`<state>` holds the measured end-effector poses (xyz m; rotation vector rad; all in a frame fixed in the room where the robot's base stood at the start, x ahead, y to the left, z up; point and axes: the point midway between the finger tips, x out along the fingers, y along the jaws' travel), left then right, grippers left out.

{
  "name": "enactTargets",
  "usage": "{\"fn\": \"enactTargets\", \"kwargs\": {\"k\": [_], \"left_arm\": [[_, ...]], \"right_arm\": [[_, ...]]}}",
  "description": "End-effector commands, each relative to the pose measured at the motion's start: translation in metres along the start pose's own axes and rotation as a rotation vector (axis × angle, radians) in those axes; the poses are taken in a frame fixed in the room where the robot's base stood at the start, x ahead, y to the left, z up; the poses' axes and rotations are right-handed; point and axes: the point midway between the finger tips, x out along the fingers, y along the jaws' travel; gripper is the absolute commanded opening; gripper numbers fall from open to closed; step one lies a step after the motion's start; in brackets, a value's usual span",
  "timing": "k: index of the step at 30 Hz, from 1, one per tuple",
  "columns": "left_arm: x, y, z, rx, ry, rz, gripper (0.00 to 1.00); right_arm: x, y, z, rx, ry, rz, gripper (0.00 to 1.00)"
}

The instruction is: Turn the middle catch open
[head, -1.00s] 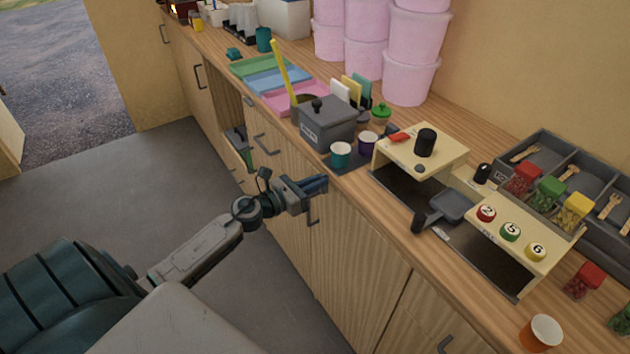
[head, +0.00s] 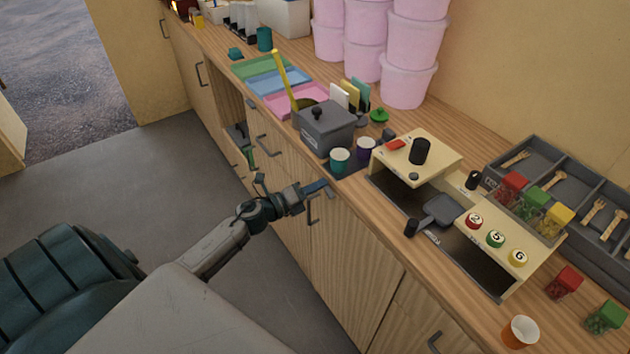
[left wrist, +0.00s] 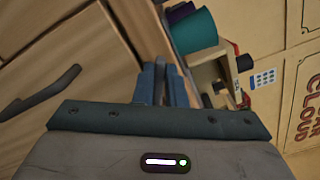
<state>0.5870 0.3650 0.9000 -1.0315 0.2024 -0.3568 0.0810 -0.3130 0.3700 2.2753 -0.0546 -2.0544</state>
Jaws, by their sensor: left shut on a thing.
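My left gripper (head: 324,186) is at the front edge of the counter, below the teal cup. Its blue fingers are shut, and they also show in the left wrist view (left wrist: 160,84), pointing along the counter edge. What they hold is small and almost wholly hidden by the fingers; I take it to be the middle catch, but its shape and angle cannot be made out. A dark handle (head: 311,210) of the cabinet front hangs just below the gripper; a handle also shows in the left wrist view (left wrist: 42,94). My right gripper is not in view.
The teal cup (head: 340,160) and purple cup (head: 366,149) stand close above the gripper. A grey lidded pot (head: 326,130) is behind them. A wooden stand (head: 442,158) with a small pan (head: 441,210) is to the right. The floor before the cabinets is clear.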

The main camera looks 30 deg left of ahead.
Motion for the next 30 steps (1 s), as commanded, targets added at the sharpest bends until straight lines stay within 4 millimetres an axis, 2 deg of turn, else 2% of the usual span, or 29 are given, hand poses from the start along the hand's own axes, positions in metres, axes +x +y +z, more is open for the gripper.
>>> {"fn": "enactTargets", "kwargs": {"k": [3, 15, 30], "left_arm": [[0.0, -0.003, 0.0, -0.112, 0.002, 0.0, 0.0], [0.0, -0.003, 0.0, -0.413, 0.002, 0.0, 0.0], [0.0, -0.001, -0.002, -0.543, 0.003, -0.002, 0.0]], "right_arm": [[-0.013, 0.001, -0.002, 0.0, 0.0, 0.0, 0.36], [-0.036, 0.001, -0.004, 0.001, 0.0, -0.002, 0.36], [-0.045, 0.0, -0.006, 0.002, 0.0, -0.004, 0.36]]}}
